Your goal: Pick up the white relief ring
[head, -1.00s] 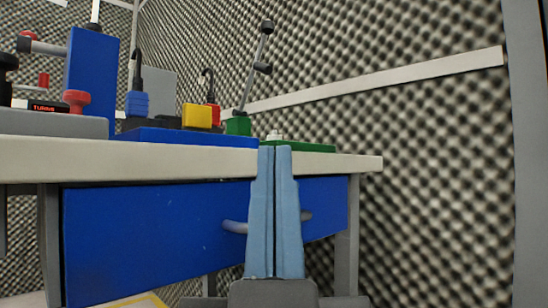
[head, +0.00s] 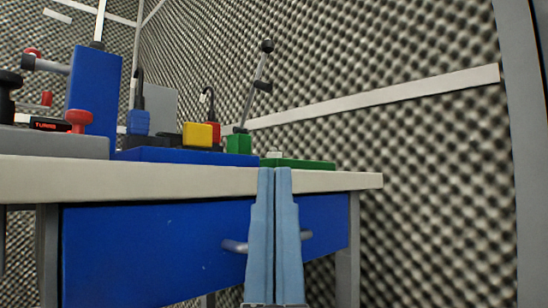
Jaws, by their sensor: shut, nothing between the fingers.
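A small white thing (head: 274,155) shows just above the table edge, at the left end of a flat green tray (head: 312,164) in the head view. It may be the white relief ring, but it is too small and too edge-on to be sure of its shape. My gripper (head: 274,170) is in front of the table, with its two light blue fingers pointing up. It is shut and empty. Its fingertips are at the height of the table's front edge, just below the white thing in the picture.
The white tabletop (head: 130,180) has a blue drawer (head: 150,248) with a grey handle (head: 233,246) below it. A blue tray (head: 180,155), a yellow block (head: 197,135), a green block (head: 239,143) and a blue microscope-like device (head: 95,90) stand to the left. Foam walls close the back.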

